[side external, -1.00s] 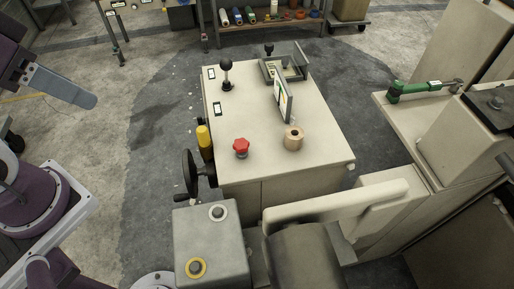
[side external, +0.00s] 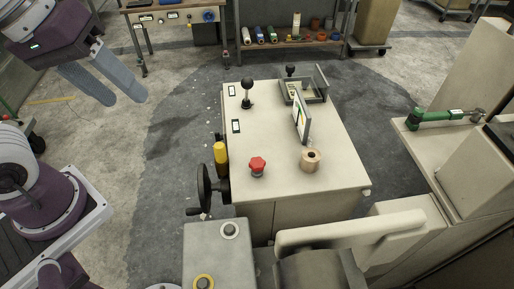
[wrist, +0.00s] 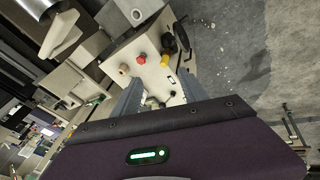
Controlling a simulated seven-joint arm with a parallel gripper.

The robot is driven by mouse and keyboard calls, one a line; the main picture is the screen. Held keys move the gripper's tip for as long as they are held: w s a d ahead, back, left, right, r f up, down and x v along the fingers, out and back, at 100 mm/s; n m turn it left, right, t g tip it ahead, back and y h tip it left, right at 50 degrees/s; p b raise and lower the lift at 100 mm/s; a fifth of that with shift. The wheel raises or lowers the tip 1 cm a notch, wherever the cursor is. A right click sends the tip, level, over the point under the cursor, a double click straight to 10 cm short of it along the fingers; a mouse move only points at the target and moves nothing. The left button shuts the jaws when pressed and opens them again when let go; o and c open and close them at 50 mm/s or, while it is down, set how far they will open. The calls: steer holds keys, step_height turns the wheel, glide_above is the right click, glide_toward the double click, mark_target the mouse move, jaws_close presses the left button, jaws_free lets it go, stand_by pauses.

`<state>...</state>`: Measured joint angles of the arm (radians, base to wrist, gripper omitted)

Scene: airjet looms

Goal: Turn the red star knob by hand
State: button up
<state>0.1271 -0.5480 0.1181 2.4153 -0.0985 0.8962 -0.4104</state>
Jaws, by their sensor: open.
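The red star knob (side external: 258,166) stands on the front part of the beige cabinet top (side external: 275,125) in the side view. It also shows in the wrist view (wrist: 141,58), small and far off, beyond my fingers. My gripper (side external: 124,97) is at the upper left of the side view, over the floor and well apart from the cabinet. Its two grey fingers are spread and hold nothing. In the wrist view my gripper (wrist: 160,85) shows its fingers apart at the lower middle.
A wooden ring (side external: 310,160) stands right of the knob, with an upright panel (side external: 301,121) behind it. A black ball lever (side external: 247,92) and a tray (side external: 303,92) are farther back. A yellow handle (side external: 220,155) and black handwheel (side external: 204,187) are on the cabinet's left side.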

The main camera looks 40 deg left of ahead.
steer(key=w+d+f+n+g+h, duration=0.2)
steer(key=w+d+f+n+g, duration=0.15)
steer(key=w+n, duration=0.55)
steer(key=n+y, duration=0.4)
steer(key=n, duration=2)
glide_above(257, 163)
steer(key=shift+g, duration=0.35)
step_height(257, 163, down, 15)
steer(key=shift+d+f, duration=0.1)
steer(key=shift+f, duration=3.8)
